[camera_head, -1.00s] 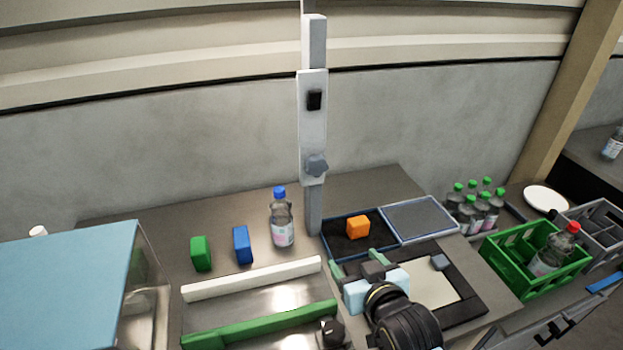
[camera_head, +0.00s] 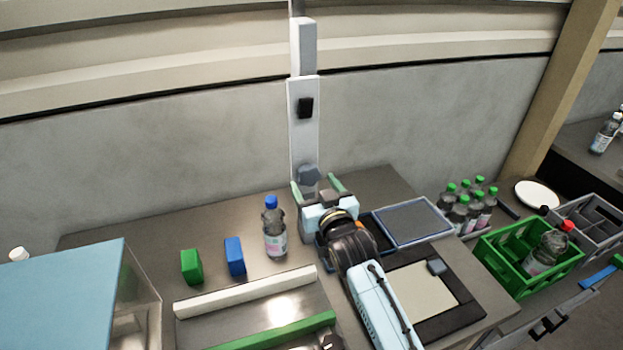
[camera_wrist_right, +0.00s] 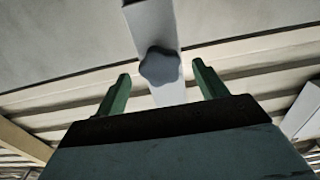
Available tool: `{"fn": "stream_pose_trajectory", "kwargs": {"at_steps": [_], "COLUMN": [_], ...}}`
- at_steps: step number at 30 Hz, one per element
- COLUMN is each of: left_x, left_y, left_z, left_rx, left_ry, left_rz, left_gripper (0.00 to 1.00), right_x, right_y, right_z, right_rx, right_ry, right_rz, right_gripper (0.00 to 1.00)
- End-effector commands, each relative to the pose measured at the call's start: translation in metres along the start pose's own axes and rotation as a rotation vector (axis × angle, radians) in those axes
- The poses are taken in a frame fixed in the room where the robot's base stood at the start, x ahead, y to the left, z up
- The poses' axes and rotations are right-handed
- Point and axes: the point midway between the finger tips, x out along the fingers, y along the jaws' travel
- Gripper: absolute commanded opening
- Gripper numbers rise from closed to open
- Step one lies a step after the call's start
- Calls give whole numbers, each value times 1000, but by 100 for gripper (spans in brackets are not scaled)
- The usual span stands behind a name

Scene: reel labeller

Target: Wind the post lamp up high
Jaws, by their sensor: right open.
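The post lamp (camera_head: 303,120) is a tall grey post at the back of the bench, with a black block on its upper part. A grey lobed knob (camera_head: 309,177) sits low on its front; the knob also shows in the right wrist view (camera_wrist_right: 160,66). My right gripper (camera_head: 319,187) is open in front of the post at about the knob's height. In the right wrist view its green fingers (camera_wrist_right: 162,88) stand apart on either side of the knob, apparently without touching it. The gripper hides the post's foot. My left gripper is not in view.
A blue-capped bottle (camera_head: 274,232) stands just left of my right gripper. A blue block (camera_head: 234,257) and a green block (camera_head: 191,267) stand further left. A grey tray (camera_head: 412,222), small bottles (camera_head: 466,208) and a green crate (camera_head: 517,256) are to the right.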

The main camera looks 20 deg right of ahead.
Motion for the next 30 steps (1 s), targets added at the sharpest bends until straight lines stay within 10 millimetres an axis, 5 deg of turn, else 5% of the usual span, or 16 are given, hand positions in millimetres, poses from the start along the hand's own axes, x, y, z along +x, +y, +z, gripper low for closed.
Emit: {"fn": "stream_pose_trajectory", "kwargs": {"at_steps": [6,17,27,30], "left_x": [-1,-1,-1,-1], "left_y": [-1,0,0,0], "left_z": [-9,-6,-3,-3], "left_rx": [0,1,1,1], "left_ry": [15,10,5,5], "left_rz": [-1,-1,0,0], "left_gripper": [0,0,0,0], "right_x": [22,26,26,26], "right_y": [0,0,0,0], "right_z": [0,0,0,0], "right_rx": [1,1,1,1], "right_ry": [1,0,0,0], "right_rz": [0,0,0,0], "right_gripper": [71,71,29,28]}}
